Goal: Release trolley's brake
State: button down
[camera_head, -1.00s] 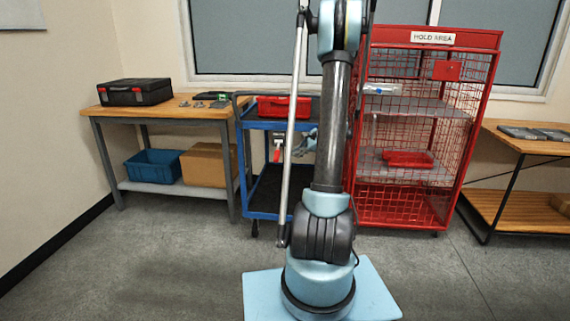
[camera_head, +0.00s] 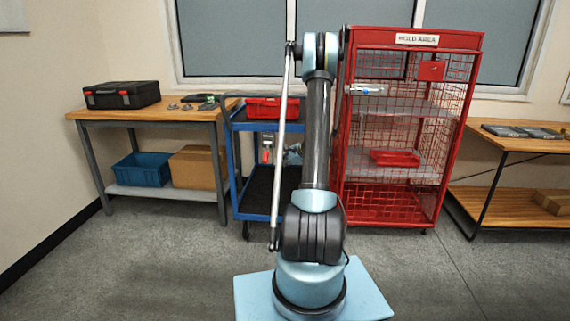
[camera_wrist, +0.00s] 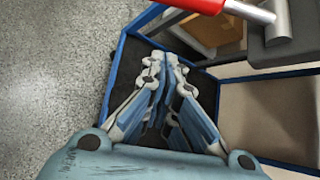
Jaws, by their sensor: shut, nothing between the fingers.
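The blue trolley (camera_head: 233,168) with dark shelves stands between the workbench and the red cage. Its brake lever with a red grip (camera_head: 266,150) shows at the trolley's front, left of my arm. In the wrist view the red grip (camera_wrist: 200,3) and its silver rod run into a grey block at the upper right. My gripper (camera_wrist: 172,62) is shut and empty, over the trolley's dark lower area in that view, apart from the lever and to its lower left. In the head view my gripper (camera_head: 293,154) is mostly hidden behind my arm, close right of the lever.
A red tray (camera_head: 262,108) sits on the trolley top. A workbench (camera_head: 150,115) with a black case (camera_head: 122,95) stands left, and a red mesh cage (camera_head: 408,40) stands close right. A wooden table (camera_head: 500,143) is at far right. The floor in front is clear.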

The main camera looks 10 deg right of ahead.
aim_at(266, 152)
jog(key=shift+a+r, duration=0.5)
jog(key=shift+a, duration=0.35)
jog(key=shift+a+r, duration=0.5)
jog(key=shift+a, duration=0.3)
jog(key=shift+s, duration=0.1)
jog(key=shift+s+a+r+g, duration=0.1)
jog(key=shift+s+r+g, duration=0.05)
jog(key=shift+r+g, duration=0.15)
